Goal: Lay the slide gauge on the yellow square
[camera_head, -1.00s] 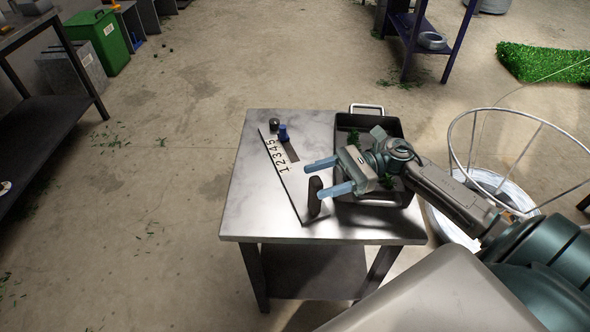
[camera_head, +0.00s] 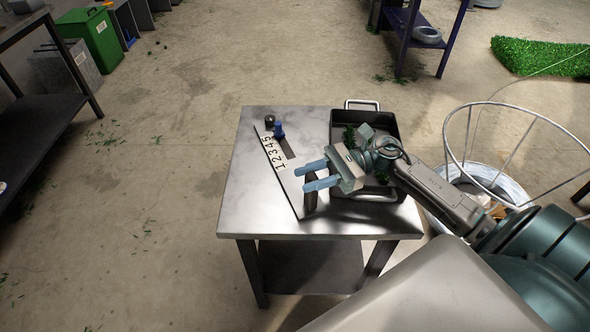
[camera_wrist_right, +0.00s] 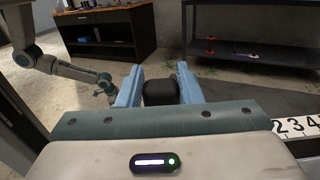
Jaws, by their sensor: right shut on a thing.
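The slide gauge (camera_head: 268,149) is a flat plate with the digits 1 to 5, slanting across the steel table. A blue knob (camera_head: 279,131) and a small dark knob (camera_head: 269,119) stand near its far end, and a black upright grip (camera_head: 311,199) stands near its front end. My right gripper (camera_head: 312,176) is shut on the black grip. In the right wrist view the black grip (camera_wrist_right: 160,92) sits between the blue fingers, and the numbered strip (camera_wrist_right: 298,126) shows at the right. My left gripper (camera_wrist_right: 106,89) shows small at the left there; its jaws are unclear. I see no yellow square.
The steel table (camera_head: 240,205) has bare top left of the gauge. A black tray (camera_head: 352,116) with handles stands on its right side, partly under my right arm. A wire coil in a round frame (camera_head: 450,135) stands on the floor to the right.

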